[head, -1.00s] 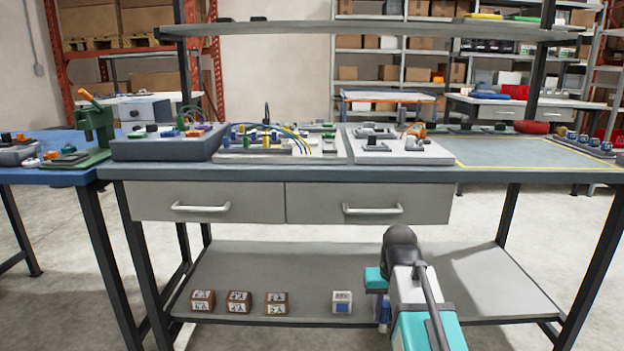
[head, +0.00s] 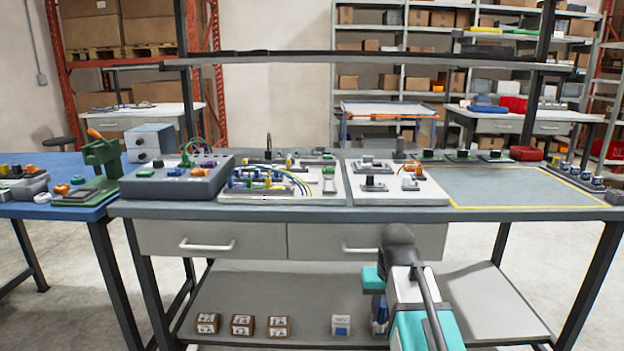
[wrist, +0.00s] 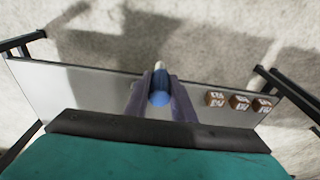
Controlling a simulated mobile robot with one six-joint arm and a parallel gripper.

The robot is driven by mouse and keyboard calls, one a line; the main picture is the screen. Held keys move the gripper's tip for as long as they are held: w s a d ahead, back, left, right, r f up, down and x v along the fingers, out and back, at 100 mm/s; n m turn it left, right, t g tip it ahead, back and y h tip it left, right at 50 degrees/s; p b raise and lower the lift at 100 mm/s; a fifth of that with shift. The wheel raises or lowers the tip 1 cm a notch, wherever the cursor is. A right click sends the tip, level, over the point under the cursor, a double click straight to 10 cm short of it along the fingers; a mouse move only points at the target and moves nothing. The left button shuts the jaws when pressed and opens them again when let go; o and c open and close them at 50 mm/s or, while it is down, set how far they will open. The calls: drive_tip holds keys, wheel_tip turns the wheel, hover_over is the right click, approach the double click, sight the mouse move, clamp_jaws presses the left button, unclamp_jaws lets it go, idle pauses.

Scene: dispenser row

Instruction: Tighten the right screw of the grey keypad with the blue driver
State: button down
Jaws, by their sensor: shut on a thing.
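My gripper (wrist: 159,85) is shut on the blue driver (wrist: 160,99), seen end-on between the two fingers in the wrist view, with a pale tip beyond them. In the head view the driver (head: 380,312) shows as a small blue piece beside my arm, in front of the lower shelf and below the drawers. My arm hides part of the gripper there. I cannot make out the grey keypad or its screws for certain among the small devices on the bench. The gripper is apart from the benchtop and touches no device there.
The grey bench (head: 400,214) carries a dark grey box (head: 178,182), a board with coloured wires (head: 228,195) and a pale panel (head: 415,193). A yellow-outlined area (head: 520,187) at right is clear. Several labelled cubes (head: 242,325) lie on the lower shelf. An upper shelf (head: 380,58) spans the bench.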

wheel_tip(320, 180, up, 21)
drive_tip(key=a+p, duration=0.1)
drive_tip(key=p, duration=1.8)
drive_tip(key=shift+s+a+p, duration=0.25)
drive_tip(key=shift+s+p, duration=0.1)
drive_tip(key=shift+a, duration=0.15)
